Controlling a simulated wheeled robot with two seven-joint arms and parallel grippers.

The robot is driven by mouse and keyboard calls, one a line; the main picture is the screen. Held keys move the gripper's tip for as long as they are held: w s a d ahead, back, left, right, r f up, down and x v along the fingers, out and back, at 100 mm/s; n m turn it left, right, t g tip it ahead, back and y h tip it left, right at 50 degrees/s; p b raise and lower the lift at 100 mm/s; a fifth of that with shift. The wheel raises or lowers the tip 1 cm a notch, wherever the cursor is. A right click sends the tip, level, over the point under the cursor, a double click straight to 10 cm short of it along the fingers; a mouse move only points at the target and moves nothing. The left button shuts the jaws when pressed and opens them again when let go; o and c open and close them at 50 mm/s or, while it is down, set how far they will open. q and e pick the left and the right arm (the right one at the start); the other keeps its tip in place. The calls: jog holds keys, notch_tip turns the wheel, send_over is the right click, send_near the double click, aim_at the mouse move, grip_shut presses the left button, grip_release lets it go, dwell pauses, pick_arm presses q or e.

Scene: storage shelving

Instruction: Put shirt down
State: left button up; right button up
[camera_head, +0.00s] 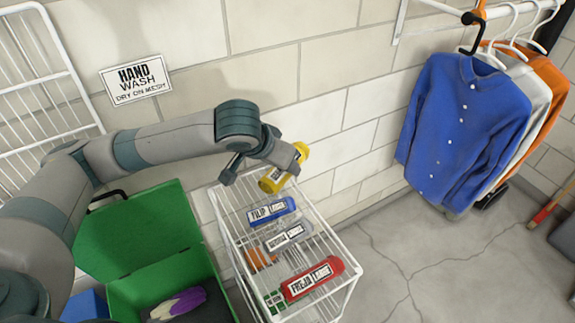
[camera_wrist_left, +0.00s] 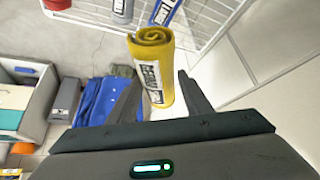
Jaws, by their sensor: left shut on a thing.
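A yellow rolled shirt (camera_head: 285,168) with a white label is held in my left gripper (camera_head: 270,157) above the far end of a white wire rack (camera_head: 222,222). In the left wrist view, the yellow roll (camera_wrist_left: 153,62) stands between the two dark fingers (camera_wrist_left: 160,100), which are shut on it. Its spiral end faces up in that view. The gripper's wrist partly hides the contact in the head view. My right gripper is not in view.
On the rack's top lie blue (camera_head: 270,211), grey (camera_head: 288,235) and red (camera_head: 313,279) rolled shirts. An open green box (camera_head: 135,235) stands left of the rack. A blue shirt (camera_head: 465,125) hangs at right with others. A brick wall is behind.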

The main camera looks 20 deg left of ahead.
aim_at(273, 170)
pick_arm(q)
jog(key=shift+s+a+r+n+y, duration=0.35)
jog(key=shift+s+r+n, duration=0.25)
jog(key=shift+s+r, duration=0.1)
jog(key=shift+s+a+r+n+y, duration=0.2)
jog(key=shift+s+r+n+y, duration=0.15)
jog(key=shift+s+r+n, duration=0.3)
